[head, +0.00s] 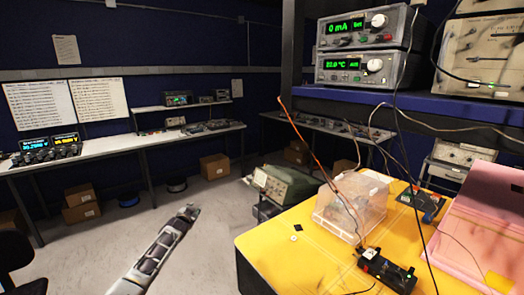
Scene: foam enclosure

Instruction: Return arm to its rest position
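My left gripper (188,213) is grey and black and reaches up from the lower left. It is in the air over the grey floor, to the left of the yellow table and apart from it. I see nothing held in it. Its fingers look close together from this angle, but I cannot tell whether they are open or shut. My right arm and gripper are not in view.
A yellow table (268,255) at the right bears a clear plastic box (340,212), a black device (386,270) and a pink foam case (482,235). Instruments (366,28) stand on a shelf above. Cables hang there. A white bench (110,148) lines the back. Floor between is clear.

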